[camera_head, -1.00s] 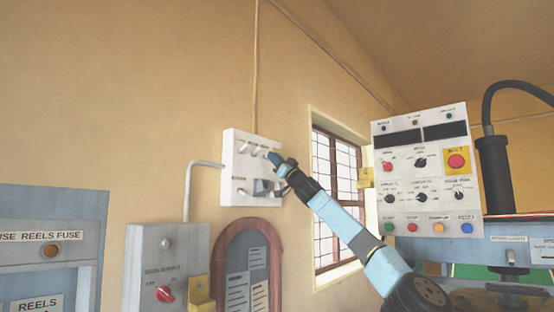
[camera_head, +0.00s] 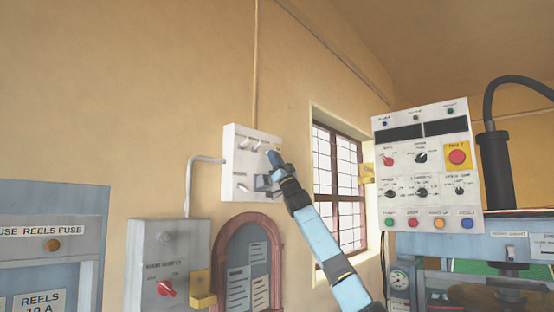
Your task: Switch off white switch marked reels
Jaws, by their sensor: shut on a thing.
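A white switch box (camera_head: 237,168) is mounted on the wall, with a few small white switches on its upper part and one lower on its left side. Its labels are too small to read, so I cannot tell which switch is marked reels. My gripper (camera_head: 269,170) is at the right part of the box, in front of its face. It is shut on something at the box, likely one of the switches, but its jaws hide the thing. The right side of the box face is partly hidden by my gripper.
A grey box with a red knob (camera_head: 166,288) is below left. A cabinet labelled reels fuse (camera_head: 52,246) is at far left. A control panel with buttons (camera_head: 427,172) stands right. A barred window (camera_head: 338,185) and a red-framed notice board (camera_head: 247,262) are nearby.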

